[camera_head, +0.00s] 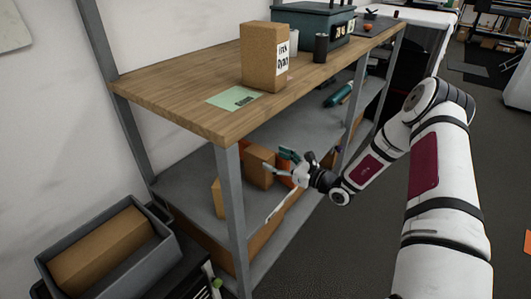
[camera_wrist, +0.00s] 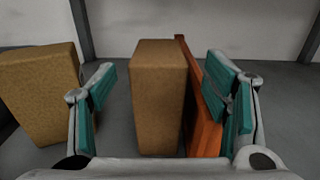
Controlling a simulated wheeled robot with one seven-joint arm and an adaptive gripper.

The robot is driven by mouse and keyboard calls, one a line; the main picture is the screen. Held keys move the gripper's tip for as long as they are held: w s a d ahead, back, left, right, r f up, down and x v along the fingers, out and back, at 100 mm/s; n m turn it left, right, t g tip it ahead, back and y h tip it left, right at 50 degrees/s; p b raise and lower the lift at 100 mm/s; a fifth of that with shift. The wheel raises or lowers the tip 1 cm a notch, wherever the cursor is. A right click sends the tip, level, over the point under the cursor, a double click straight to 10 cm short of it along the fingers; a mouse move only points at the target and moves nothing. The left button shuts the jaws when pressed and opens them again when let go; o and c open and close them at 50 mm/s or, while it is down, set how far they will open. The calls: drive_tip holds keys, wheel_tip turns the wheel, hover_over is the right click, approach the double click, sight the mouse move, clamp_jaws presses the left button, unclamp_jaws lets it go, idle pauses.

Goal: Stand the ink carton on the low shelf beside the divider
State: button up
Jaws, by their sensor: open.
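A tall brown carton (camera_head: 262,58) with a white label that seems to read "Ink Cyan" stands upright on the wooden top. On the low grey shelf, a plain brown carton (camera_wrist: 158,97) stands upright just left of the orange divider (camera_wrist: 203,115). This carton (camera_head: 257,173) and the divider (camera_head: 284,178) also show partly in the head view. A second plain carton (camera_wrist: 42,92) stands to the left. My gripper (camera_head: 277,163) is open at the shelf's front. In the wrist view its fingers (camera_wrist: 165,100) appear on either side of the middle carton and divider, without visible grip.
A green card (camera_head: 236,98) lies on the wooden top, with a dark cylinder (camera_head: 321,48) and a dark teal box (camera_head: 310,22) behind. A teal bottle (camera_head: 339,95) lies further along the low shelf. A grey bin (camera_head: 60,277) stands lower left. A shelf post (camera_head: 231,210) rises left of my gripper.

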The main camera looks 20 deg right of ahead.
drive_tip(key=v, duration=0.5)
drive_tip(key=shift+p, duration=0.4)
drive_tip(key=shift+s, duration=0.1)
